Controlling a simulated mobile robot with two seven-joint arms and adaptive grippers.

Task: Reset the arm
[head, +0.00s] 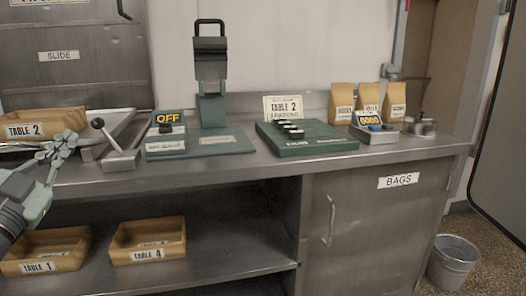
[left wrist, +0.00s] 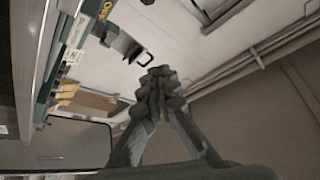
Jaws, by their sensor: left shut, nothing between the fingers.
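My left gripper (head: 62,146) is at the left of the head view, raised in front of the steel counter's front edge, near the Table 2 tray. Its fingers point up and to the right. In the left wrist view its fingertips (left wrist: 160,80) meet, with nothing between them. The left arm comes in from the lower left edge. My right gripper is in neither view.
The steel counter (head: 250,168) holds the Table 2 tray (head: 60,121), a green bag sealer (head: 200,140) reading OFF, a green board (head: 320,137) and several paper bags (head: 342,100). Trays (head: 148,250) sit on the lower shelf. A bucket (head: 453,262) stands at right.

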